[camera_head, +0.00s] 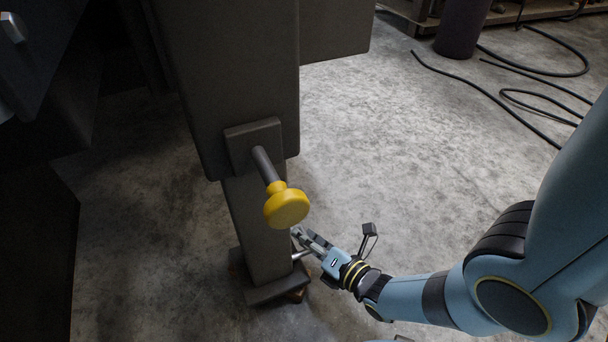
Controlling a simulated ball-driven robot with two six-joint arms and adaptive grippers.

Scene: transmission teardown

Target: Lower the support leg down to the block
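The support leg (257,225) is a dark grey square post. It comes down out of a wider dark housing (235,85) and ends in a flat foot plate (275,289). A short pale metal rod (301,254) sticks out from its right side near the foot. A brownish block (297,295) shows only partly under the foot; I cannot tell whether they touch. A yellow knob (287,207) on a dark pin projects from the housing. My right gripper (308,245) is beside the lower leg, close to the rod. Its grip and finger opening are unclear. My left gripper is not seen.
The concrete floor (390,150) is clear to the right of the leg. Dark large bodies (35,240) fill the left side.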

